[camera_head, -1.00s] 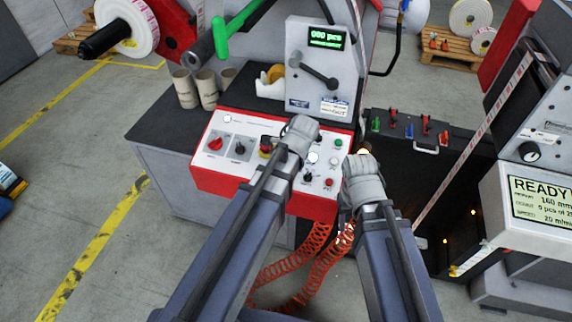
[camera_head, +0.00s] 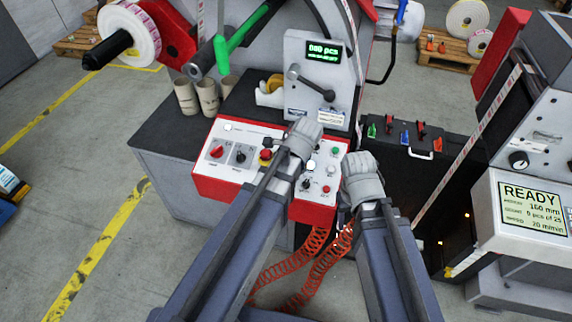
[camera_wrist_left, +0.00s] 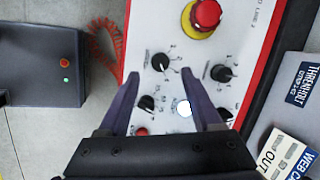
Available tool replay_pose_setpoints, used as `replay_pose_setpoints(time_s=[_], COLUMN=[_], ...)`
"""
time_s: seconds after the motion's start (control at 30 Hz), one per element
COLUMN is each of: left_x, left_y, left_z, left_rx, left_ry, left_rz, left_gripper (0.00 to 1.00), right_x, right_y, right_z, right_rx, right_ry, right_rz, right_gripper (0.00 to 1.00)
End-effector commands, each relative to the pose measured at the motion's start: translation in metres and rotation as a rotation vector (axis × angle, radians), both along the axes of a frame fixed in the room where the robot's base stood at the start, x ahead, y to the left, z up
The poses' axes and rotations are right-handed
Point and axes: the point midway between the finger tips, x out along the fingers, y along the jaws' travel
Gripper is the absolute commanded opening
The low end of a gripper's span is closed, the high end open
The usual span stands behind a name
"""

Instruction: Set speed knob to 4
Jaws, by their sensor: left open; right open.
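The red-edged white control panel (camera_head: 222,173) stands ahead in the head view. It bears a red rotary knob (camera_head: 217,152), a black knob (camera_head: 240,156) and a red emergency stop on yellow. My left gripper (camera_head: 305,135) is over the panel's right part and hides some controls. In the left wrist view its fingers (camera_wrist_left: 160,90) are open and empty above the panel. Black knobs show there: one upper left (camera_wrist_left: 160,62), one upper right (camera_wrist_left: 222,73), others lower near the fingers. Their labels are too small to read. My right gripper (camera_head: 360,168) is open beside the panel's right edge; its fingertips are unclear.
A counter display (camera_head: 324,50) and crank handle stand behind the panel. Cardboard cores (camera_head: 207,95) and a tape dispenser stand on the table at left. A black cabinet (camera_head: 390,155) is at right. Red coiled hoses (camera_head: 300,260) hang below the panel.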

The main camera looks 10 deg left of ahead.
Motion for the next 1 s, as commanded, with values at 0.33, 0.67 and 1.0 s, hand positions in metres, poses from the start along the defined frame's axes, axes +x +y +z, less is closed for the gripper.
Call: replay_pose_setpoints(time_s=[0.33, 0.67, 1.0], left_x=[-0.007, -0.007, -0.038], left_y=[-0.008, -0.008, -0.029], left_z=[0.028, 0.027, 0.022], left_rx=[0.000, 0.000, -0.088], left_ry=[0.000, 0.000, 0.003], left_rz=[0.000, 0.001, 0.217], left_gripper=[0.66, 0.66, 0.66], right_x=[0.000, 0.000, 0.000], right_y=[0.000, 0.000, 0.000], right_z=[0.028, 0.027, 0.027], right_rx=[0.000, 0.000, 0.000], right_ry=[0.000, 0.000, 0.000], right_rz=[0.000, 0.000, 0.000], right_gripper=[0.50, 0.50, 0.50])
